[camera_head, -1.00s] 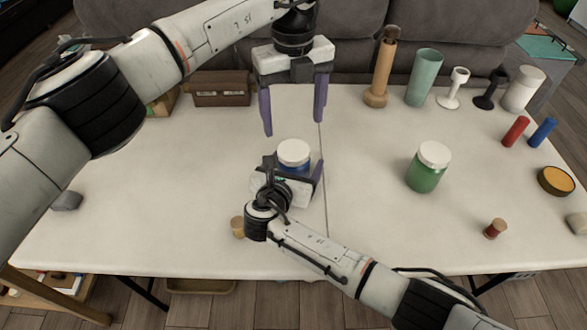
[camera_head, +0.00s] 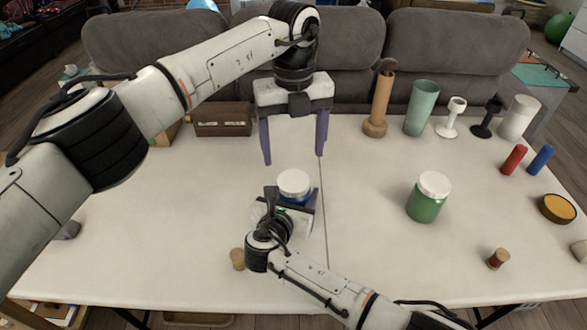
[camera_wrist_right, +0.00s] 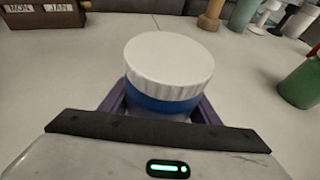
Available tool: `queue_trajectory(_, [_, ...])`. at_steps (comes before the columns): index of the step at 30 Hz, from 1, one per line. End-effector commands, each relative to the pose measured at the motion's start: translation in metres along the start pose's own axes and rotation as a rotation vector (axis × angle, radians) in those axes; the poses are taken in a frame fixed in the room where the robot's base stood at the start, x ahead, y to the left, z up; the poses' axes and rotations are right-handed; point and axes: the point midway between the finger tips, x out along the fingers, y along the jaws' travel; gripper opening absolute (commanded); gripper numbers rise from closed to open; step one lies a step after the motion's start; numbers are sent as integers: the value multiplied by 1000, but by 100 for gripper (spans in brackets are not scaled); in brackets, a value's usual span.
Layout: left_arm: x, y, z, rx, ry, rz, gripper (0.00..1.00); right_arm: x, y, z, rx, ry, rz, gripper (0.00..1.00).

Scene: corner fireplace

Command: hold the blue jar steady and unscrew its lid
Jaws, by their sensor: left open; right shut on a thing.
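The blue jar (camera_head: 293,199) stands upright on the white table, its white lid (camera_head: 294,183) on top. It also shows large in the right wrist view (camera_wrist_right: 162,104), with a blue body under the ribbed white lid (camera_wrist_right: 168,65). My right gripper (camera_head: 299,201) is shut on the jar from the front, its purple fingers on both sides of the body below the lid. My left gripper (camera_head: 294,158) is open, pointing down above and a little behind the jar, its two purple fingers wide apart and empty. The jar's lower part is mostly hidden by my right gripper.
A green jar (camera_head: 428,201) with a white lid stands to the right. A cork (camera_head: 237,259) is near my right wrist. A brown calendar box (camera_head: 223,119), a wooden bottle (camera_head: 379,104), a teal cup (camera_head: 420,108) and candle holders line the back. The table between the jars is clear.

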Motion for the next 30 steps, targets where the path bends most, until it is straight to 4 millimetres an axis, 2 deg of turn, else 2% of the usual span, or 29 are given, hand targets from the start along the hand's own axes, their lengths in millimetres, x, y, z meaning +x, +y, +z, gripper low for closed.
queue_trajectory(30, [0, 0, 0, 2264, -1, 1, 74, 0, 0, 0, -1, 0, 0, 0])
